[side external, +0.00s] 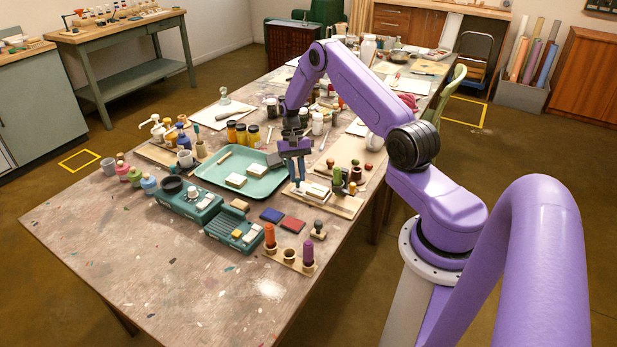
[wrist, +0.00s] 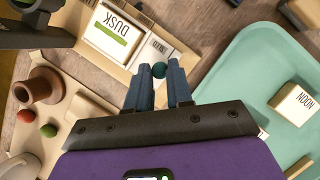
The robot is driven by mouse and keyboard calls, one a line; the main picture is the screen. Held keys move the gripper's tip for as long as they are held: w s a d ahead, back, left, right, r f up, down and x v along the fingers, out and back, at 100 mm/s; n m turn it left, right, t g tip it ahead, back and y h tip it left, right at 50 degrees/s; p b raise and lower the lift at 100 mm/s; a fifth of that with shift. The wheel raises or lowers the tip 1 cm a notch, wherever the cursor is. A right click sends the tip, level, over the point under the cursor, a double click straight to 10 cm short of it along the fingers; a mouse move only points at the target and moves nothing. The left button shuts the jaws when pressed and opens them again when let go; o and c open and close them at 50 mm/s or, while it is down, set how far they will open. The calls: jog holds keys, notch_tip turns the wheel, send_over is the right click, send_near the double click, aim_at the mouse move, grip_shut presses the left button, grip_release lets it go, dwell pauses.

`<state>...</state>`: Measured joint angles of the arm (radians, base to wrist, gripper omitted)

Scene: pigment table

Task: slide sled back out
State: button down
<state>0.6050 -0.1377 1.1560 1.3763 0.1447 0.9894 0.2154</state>
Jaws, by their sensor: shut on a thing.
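My gripper (wrist: 158,78) is shut on a small dark-green knob (wrist: 158,69), which shows between the fingertips in the wrist view. The knob is beside a cream sled with a barcode label (wrist: 152,52); the join between them is partly hidden by the fingers. A white block marked DUSK (wrist: 113,30) with a green stripe lies beyond the label, within a pale wooden frame. In the side external view, my gripper (side external: 298,181) points down at the near left end of the wooden board (side external: 345,209), where white blocks (side external: 315,190) sit.
A teal tray (side external: 220,181) lies left of the gripper, with a block marked NOON (wrist: 297,103) in it. Stamps and small pots (side external: 352,178) stand on the board to the right. Blue and red pads (side external: 292,224) lie in front.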

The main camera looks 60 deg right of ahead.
jog(key=shift+w, duration=1.25)
jog(key=c, duration=1)
grip_release()
jog(key=shift+v, duration=8.75)
